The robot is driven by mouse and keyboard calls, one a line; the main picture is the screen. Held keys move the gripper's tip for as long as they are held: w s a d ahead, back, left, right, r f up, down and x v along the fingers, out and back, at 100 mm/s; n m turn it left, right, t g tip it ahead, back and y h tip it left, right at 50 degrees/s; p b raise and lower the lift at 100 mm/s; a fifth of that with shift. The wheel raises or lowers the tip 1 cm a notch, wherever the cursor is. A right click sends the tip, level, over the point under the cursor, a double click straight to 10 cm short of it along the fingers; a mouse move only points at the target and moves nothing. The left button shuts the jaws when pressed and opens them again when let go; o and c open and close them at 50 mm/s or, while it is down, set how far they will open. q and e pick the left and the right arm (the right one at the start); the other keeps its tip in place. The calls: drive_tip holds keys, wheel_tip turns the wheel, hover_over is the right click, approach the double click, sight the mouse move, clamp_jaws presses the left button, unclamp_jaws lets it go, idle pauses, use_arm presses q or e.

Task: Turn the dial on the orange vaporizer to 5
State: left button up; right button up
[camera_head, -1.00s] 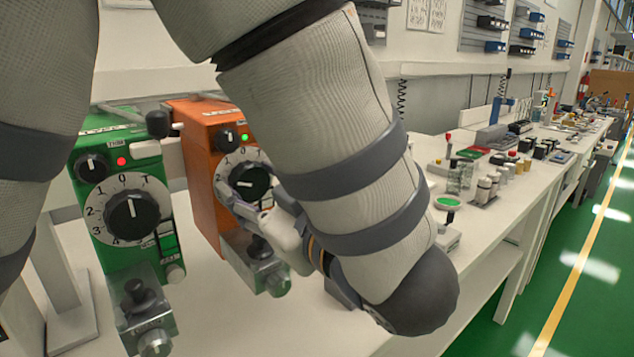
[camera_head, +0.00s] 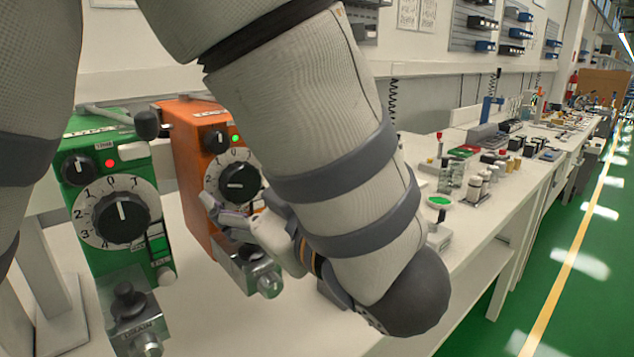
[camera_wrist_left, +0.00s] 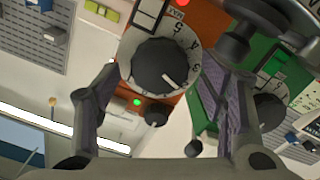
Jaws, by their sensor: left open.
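The orange vaporizer (camera_head: 183,160) stands on the bench in the middle left of the head view. Its black dial (camera_head: 239,183) sits on a white numbered ring and also shows in the left wrist view (camera_wrist_left: 158,66). A white mark on the knob runs roughly sideways in the head view; I cannot read its exact number. My left gripper (camera_head: 232,205) is open just in front of the dial's lower part. In the left wrist view its fingers (camera_wrist_left: 160,80) lie either side of the knob, apparently without gripping it. My right gripper is not in view.
A green vaporizer (camera_head: 84,150) with a similar dial stands close to the left. A metal fitting (camera_head: 247,268) juts out below the orange one. Bottles and small items (camera_head: 475,180) stand farther right along the bench.

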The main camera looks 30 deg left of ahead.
use_arm(q)
drive_tip(key=v, duration=0.7)
drive_tip(key=shift+s+d+r, duration=0.1)
drive_tip(key=shift+s+d, duration=0.05)
drive_tip(key=shift+c, duration=0.4)
drive_tip(key=shift+d+m, duration=0.2)
drive_tip(key=shift+m, duration=0.2)
drive_tip(key=shift+c, duration=1)
drive_tip(key=w+a+m, duration=0.1)
drive_tip(key=a+m, duration=0.1)
drive_tip(key=m, duration=0.1)
drive_tip(key=w+a+m, duration=0.1)
drive_tip(key=a+m, duration=0.2)
drive_tip(key=w+a+m, duration=0.1)
drive_tip(key=a+m, duration=0.1)
drive_tip(key=m, duration=0.1)
drive_tip(key=shift+w+a+m+g, duration=0.2)
drive_tip(key=shift+w+m+g, duration=0.05)
drive_tip(key=shift+m+g, duration=0.05)
